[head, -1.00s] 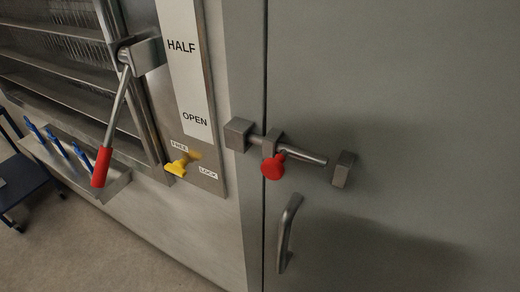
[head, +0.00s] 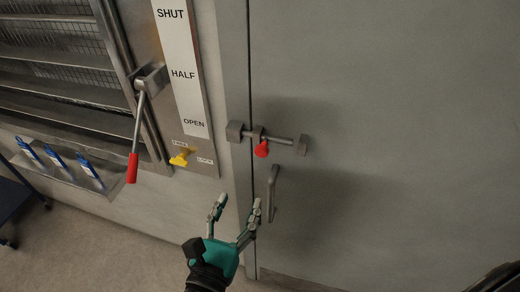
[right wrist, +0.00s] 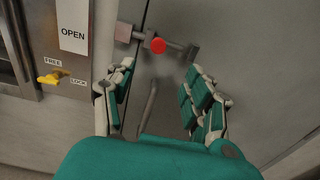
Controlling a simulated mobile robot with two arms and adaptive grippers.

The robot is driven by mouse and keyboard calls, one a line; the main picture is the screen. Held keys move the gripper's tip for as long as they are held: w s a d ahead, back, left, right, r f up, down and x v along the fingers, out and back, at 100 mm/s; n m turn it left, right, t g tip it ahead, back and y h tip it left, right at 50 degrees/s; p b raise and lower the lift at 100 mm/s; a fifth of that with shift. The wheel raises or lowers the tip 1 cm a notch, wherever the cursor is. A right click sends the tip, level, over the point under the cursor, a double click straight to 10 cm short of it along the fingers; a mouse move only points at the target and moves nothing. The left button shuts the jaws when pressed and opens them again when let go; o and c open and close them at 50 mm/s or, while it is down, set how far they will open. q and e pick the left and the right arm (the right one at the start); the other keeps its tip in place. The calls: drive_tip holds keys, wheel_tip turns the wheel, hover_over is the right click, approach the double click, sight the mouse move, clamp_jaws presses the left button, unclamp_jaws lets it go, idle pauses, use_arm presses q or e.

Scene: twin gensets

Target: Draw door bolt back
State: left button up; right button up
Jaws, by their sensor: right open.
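The door bolt (head: 281,140) is a grey horizontal rod with a red knob (head: 262,149). It runs through blocks across the seam between the frame and the grey door (head: 400,120); its right end is at the right-hand block. In the right wrist view the bolt (right wrist: 176,44) and its red knob (right wrist: 158,46) are beyond the fingertips. My right gripper (head: 237,204) is open and empty, below the bolt and just left of the door handle (head: 273,193). It also shows in the right wrist view (right wrist: 158,80), fingers spread. My left gripper is not in view.
Left of the door is a panel marked SHUT, HALF, OPEN, with a red-handled lever (head: 133,165) and a yellow knob (head: 181,158) between FREE and LOCK labels. A ledge (head: 70,180) with blue-tagged items is further left. The door face right of the bolt is clear.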

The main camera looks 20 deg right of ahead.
sight(261, 153)
drive_tip(key=b+x, duration=0.1)
drive_tip(key=x, duration=0.4)
drive_tip(key=b+x, duration=0.2)
drive_tip(key=x, duration=0.3)
drive_tip(key=b+x, duration=0.2)
drive_tip(key=x, duration=0.3)
drive_tip(key=shift+w+d+f, duration=0.1)
drive_tip(key=shift+w+f, duration=0.1)
drive_tip(key=shift+f, duration=0.05)
drive_tip(key=shift+w+d+r, duration=0.15)
drive_tip(key=shift+w+d, duration=0.25)
drive_tip(key=shift+w, duration=0.15)
drive_tip(key=shift+c, duration=0.2)
clamp_jaws()
